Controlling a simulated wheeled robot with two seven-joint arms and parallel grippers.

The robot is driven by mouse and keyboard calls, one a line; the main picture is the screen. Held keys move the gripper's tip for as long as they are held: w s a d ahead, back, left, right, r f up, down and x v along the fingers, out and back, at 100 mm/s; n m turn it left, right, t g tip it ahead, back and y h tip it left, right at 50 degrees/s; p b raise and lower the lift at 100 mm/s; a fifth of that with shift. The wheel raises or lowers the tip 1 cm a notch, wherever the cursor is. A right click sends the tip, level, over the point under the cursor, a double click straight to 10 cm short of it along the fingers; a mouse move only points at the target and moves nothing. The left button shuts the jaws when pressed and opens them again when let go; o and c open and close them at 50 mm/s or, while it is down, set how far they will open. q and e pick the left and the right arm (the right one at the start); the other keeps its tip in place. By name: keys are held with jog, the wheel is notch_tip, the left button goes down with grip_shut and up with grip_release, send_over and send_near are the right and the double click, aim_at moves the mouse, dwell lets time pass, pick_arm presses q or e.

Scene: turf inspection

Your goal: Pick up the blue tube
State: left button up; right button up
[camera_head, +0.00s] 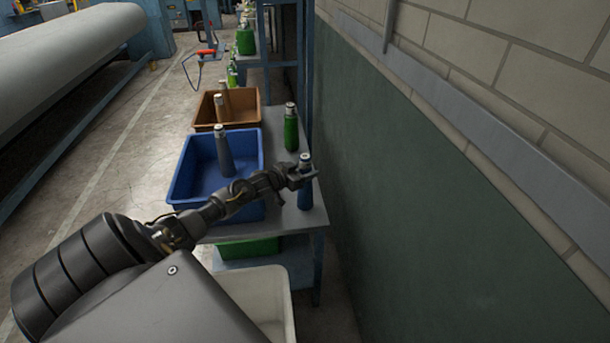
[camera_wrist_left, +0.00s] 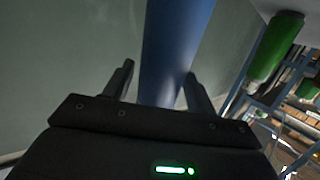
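The blue tube (camera_head: 305,198) stands upright at the near right corner of the grey table, with its metallic cap showing above my gripper. My left gripper (camera_head: 302,174) is at the tube's upper part in the head view. In the left wrist view the blue tube (camera_wrist_left: 176,50) passes between the two fingers of my left gripper (camera_wrist_left: 160,88). A gap shows between the left finger and the tube, so the gripper is open around it. The right finger is partly hidden by the tube's edge. My right gripper is not in view.
A green tube (camera_head: 291,130) stands behind on the table (camera_head: 285,215); it also shows in the wrist view (camera_wrist_left: 273,47). A blue crate (camera_head: 188,170) holding a grey tube (camera_head: 222,150) is left. A brown crate (camera_head: 203,112) is behind. A green wall (camera_head: 420,200) is close right.

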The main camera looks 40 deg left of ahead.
pick_arm(q)
jog(key=c, duration=1)
jog(key=shift+c, duration=0.2)
